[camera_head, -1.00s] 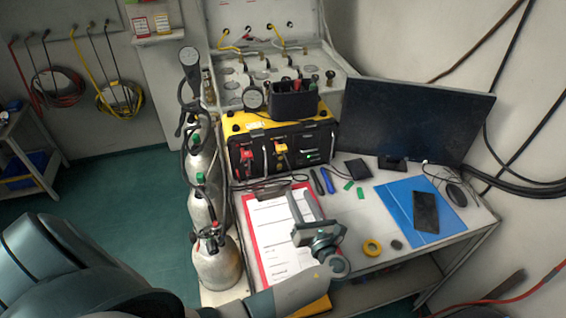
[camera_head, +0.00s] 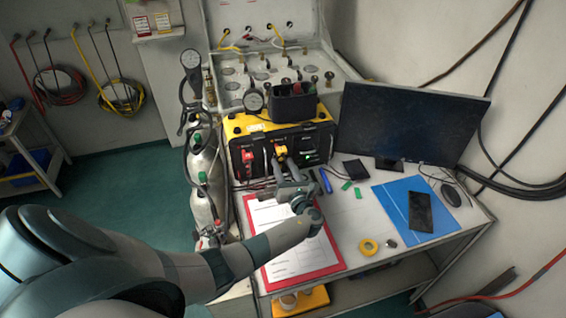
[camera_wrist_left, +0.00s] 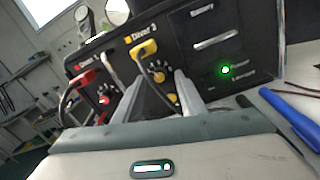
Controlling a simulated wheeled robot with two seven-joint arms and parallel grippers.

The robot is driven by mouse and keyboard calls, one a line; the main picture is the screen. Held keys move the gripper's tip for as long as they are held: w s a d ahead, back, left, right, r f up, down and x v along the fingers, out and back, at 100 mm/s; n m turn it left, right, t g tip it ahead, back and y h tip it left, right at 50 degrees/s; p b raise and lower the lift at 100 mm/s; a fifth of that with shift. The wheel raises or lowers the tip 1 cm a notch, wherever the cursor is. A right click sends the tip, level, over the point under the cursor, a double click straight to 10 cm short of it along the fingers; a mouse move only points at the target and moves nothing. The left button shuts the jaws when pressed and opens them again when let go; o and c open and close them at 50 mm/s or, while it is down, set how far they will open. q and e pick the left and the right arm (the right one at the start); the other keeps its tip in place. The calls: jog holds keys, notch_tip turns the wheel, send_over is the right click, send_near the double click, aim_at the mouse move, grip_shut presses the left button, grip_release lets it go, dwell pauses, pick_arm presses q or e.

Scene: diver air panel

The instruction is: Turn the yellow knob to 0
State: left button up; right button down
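The yellow knob (camera_wrist_left: 158,76) is a small round dial with white marks around it, on the black front of the diver air panel, below a yellow plug (camera_wrist_left: 145,48). A second round yellow part (camera_wrist_left: 172,98) sits just below it. My left gripper (camera_wrist_left: 157,88) is open in the left wrist view, one finger on each side of these yellow parts. I cannot tell whether the fingers touch the knob, and its setting is too small to read. In the head view my left gripper (camera_head: 285,167) is at the panel (camera_head: 312,148) front and hides the knob. My right gripper is out of view.
A red plug and red knob (camera_wrist_left: 103,100) are left of the yellow ones, with a green light (camera_wrist_left: 225,70) to the right. A red-edged clipboard (camera_head: 318,268) lies beneath my arm. Gas cylinders (camera_head: 203,165) stand left; a monitor (camera_head: 410,122) stands right.

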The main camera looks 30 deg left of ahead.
pick_arm(q)
jog(key=shift+w+a, duration=0.2)
jog(key=shift+a, duration=0.15)
grip_shut()
